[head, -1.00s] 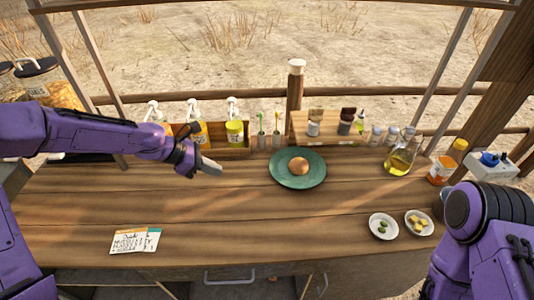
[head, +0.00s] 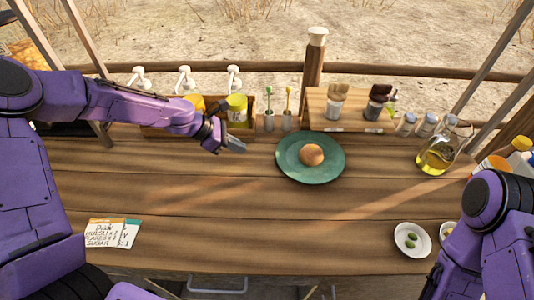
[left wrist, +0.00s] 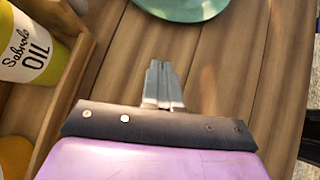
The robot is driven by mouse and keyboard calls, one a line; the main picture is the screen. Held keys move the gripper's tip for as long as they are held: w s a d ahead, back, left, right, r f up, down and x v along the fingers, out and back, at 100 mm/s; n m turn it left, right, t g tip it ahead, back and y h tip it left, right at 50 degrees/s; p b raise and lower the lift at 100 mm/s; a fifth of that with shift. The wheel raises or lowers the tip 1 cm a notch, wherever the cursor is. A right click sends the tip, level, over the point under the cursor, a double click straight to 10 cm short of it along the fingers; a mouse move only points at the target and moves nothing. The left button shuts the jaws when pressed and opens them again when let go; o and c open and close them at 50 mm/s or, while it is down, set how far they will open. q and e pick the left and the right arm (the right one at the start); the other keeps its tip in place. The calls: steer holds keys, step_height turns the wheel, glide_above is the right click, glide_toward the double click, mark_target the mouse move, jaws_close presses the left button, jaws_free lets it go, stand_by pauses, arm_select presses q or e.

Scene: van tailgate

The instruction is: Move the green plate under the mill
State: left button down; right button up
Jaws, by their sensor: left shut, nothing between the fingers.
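The green plate (head: 290,168) lies on the wooden counter, right of the middle, with a round orange-brown item (head: 312,154) on it. Its edge also shows at the top of the left wrist view (left wrist: 185,12). My left gripper (head: 237,145) is shut and empty, above the counter to the left of the plate and apart from it. Its closed fingers also show in the left wrist view (left wrist: 162,84). I cannot tell for sure which thing is the mill; a dark-topped container (head: 377,102) stands on the small raised shelf behind the plate. My right gripper is out of view.
A glass oil jug (head: 438,155) is at right. A small white dish (head: 411,240) sits front right, a note card (head: 112,233) front left. The middle front counter is clear.

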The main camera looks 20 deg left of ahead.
mark_target(267, 160)
arm_select(q)
steer(key=x, duration=0.6)
steer(key=shift+s, duration=0.15)
steer(key=d, duration=0.1)
steer(key=w+d, duration=0.1)
steer(key=w+d+p, duration=0.1)
steer(key=shift+d+f, duration=0.15)
steer(key=shift+f, duration=0.15)
steer(key=shift+w+d, duration=0.1)
steer(key=shift+d, duration=0.35)
